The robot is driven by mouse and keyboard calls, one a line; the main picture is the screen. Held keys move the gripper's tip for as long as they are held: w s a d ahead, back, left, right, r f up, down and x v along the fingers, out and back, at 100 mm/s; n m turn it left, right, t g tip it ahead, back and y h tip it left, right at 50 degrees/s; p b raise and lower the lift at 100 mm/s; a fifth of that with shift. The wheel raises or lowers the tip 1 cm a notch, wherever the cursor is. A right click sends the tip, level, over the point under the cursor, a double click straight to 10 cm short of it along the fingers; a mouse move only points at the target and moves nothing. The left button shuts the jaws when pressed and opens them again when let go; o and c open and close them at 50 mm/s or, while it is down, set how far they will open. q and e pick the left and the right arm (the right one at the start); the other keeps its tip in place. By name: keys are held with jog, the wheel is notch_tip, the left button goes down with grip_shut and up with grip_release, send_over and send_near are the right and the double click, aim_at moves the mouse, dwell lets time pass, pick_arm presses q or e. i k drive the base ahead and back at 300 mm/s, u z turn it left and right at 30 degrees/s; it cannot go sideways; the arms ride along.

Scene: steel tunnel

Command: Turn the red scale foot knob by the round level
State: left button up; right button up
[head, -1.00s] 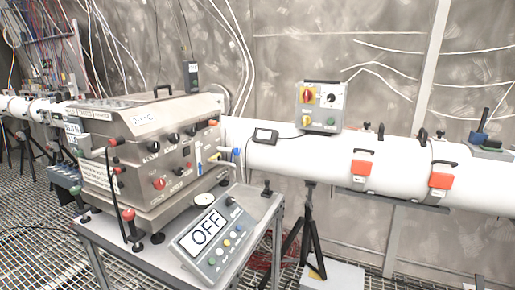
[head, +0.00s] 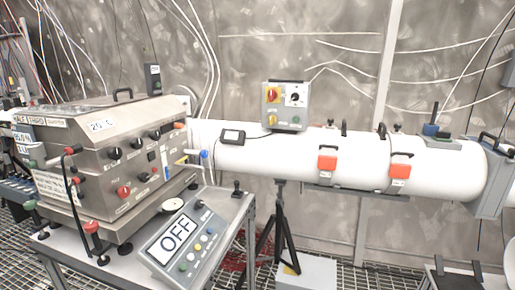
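A steel instrument box (head: 110,145) with a sloped lid stands on a grey table at the left. A red knob (head: 92,227) sits on a dark foot at the table's front left, below the box's near corner. Another red knob (head: 124,191) is on the box's front panel. A small round white disc (head: 172,205), perhaps the round level, lies on the table between the box and the grey panel reading OFF (head: 176,234). Its markings are too small to read. Neither of my grippers shows in the head view.
A black lever with a red end (head: 73,165) rises along the box's left side. A green knob (head: 30,205) is at far left. A white pipe (head: 260,155) on a black tripod (head: 283,225) runs behind the table. The floor is metal grating.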

aim_at(92, 227)
jog(key=u, duration=1.3)
jog(key=i, duration=0.35)
jog(key=z, duration=1.3)
